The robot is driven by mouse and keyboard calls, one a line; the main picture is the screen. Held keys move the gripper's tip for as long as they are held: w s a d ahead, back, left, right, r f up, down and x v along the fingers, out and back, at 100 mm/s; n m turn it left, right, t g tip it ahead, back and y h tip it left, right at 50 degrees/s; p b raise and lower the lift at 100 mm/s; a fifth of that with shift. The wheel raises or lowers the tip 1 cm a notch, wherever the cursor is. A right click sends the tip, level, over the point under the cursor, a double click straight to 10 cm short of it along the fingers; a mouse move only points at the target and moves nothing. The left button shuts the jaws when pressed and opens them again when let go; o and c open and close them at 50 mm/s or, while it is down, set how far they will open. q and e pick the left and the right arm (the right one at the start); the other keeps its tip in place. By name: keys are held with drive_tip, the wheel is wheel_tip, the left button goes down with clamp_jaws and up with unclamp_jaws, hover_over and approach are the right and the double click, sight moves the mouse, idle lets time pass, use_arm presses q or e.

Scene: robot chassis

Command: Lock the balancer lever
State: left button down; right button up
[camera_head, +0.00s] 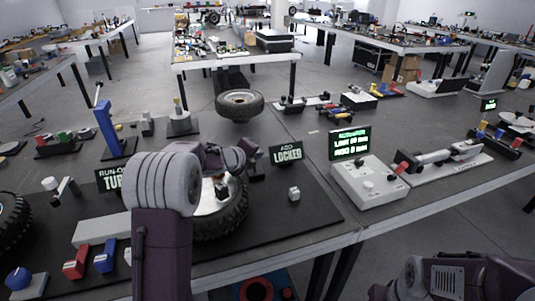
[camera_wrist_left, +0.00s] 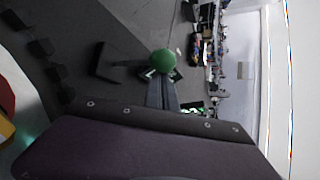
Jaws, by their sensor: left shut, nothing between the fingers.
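The balancer holds an upright wheel with a black tyre (camera_head: 225,222), partly covered by my left arm. A black sign (camera_head: 286,153) behind it reads "LOCKED" on its lower line. In the left wrist view, a round green knob (camera_wrist_left: 162,61) sits just beyond the tip of a grey tapered piece; I take the knob for the lever's, but the lever's shaft is not clear. In the head view, the knob is hidden. My left gripper (camera_head: 250,165) is shut and empty, above the wheel's top right. My right arm shows at the bottom right, its fingers out of view.
A small white block (camera_head: 294,193) lies on the dark mat right of the wheel. A white control box (camera_head: 368,183) with a lit screen (camera_head: 350,143) stands farther right. A blue post (camera_head: 109,130) stands at left. Another tyre (camera_head: 240,104) is behind. The mat's right part is mostly clear.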

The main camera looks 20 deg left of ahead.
use_arm(q)
drive_tip(key=shift+w, duration=0.1)
drive_tip(key=shift+w+d+f+b, duration=0.3)
drive_tip(key=shift+w+d+f, duration=0.05)
drive_tip(key=shift+d, duration=0.25)
drive_tip(key=p+v, duration=0.1)
drive_tip(key=v, duration=0.8)
drive_tip(key=shift+s+a+r, duration=0.1)
